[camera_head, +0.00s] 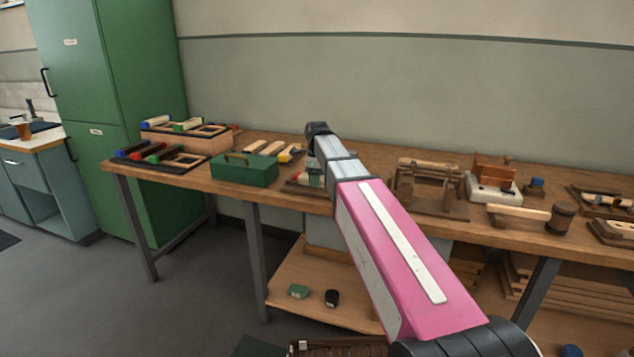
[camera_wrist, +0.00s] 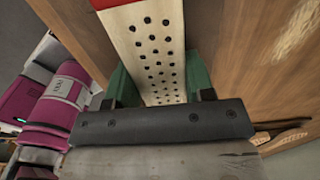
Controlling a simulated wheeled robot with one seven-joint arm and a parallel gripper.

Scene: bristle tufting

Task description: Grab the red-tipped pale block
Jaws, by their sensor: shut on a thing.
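The red-tipped pale block (camera_wrist: 158,45) fills the upper middle of the wrist view. It is a pale wooden piece with rows of dark holes and a red end at the top edge. My gripper (camera_wrist: 157,88) is shut on it, with green faces close on both sides of the block. The block's lower end is hidden behind the dark gripper body. In the head view my arm reaches over the workbench, and its own links largely hide the gripper. A small patch of pale and red shows beside the arm there; I cannot tell whether it is the block.
The wooden workbench (camera_head: 455,226) runs across the head view. A green box (camera_head: 245,170) stands left of my arm, with racks of coloured pieces (camera_head: 160,154) beyond. A wooden frame (camera_head: 430,186), a white-based tool (camera_head: 492,190) and a mallet (camera_head: 562,217) stand to the right.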

